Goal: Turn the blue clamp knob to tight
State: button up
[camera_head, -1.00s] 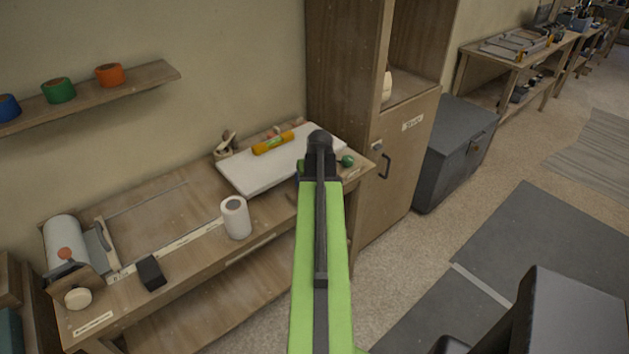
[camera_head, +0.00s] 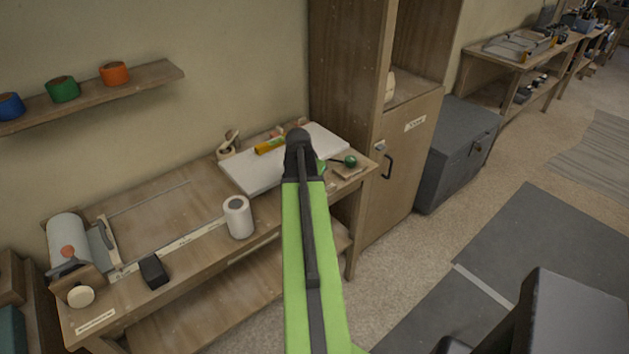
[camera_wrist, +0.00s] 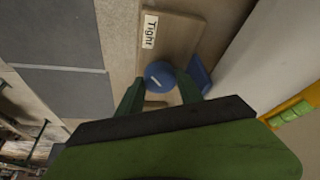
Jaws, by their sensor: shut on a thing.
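The round blue clamp knob (camera_wrist: 159,75) shows in the wrist view with a short white line on its face, lying at a slant. It sits on a wooden block (camera_wrist: 178,40), and a white label reading "Tight" (camera_wrist: 149,31) is fixed above it in that picture. The green fingers of my gripper (camera_wrist: 159,86) are on both sides of the knob, shut on it. A blue piece (camera_wrist: 200,74) shows beside the right finger. In the head view my gripper (camera_head: 298,140) is over the bench's right end, and my arm hides the blue knob.
A white board (camera_head: 255,178) and a yellow level (camera_head: 271,145) lie by my gripper. A green ball-shaped knob (camera_head: 350,161) is to its right. A white roll (camera_head: 238,217) stands at the bench front. A wooden cabinet (camera_head: 400,170) stands close on the right.

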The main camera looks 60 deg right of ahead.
jog(key=shift+s+d, duration=0.1)
jog(key=shift+s, duration=0.05)
dwell(0.3)
jog(key=o, duration=1.4)
jog(key=shift+c, duration=0.2)
jog(key=shift+r, duration=0.1)
jog(key=shift+r+p, duration=0.25)
jog(key=shift+p, duration=0.15)
jog(key=p+v, duration=0.6)
jog(key=v, duration=0.1)
jog(key=shift+p, duration=0.35)
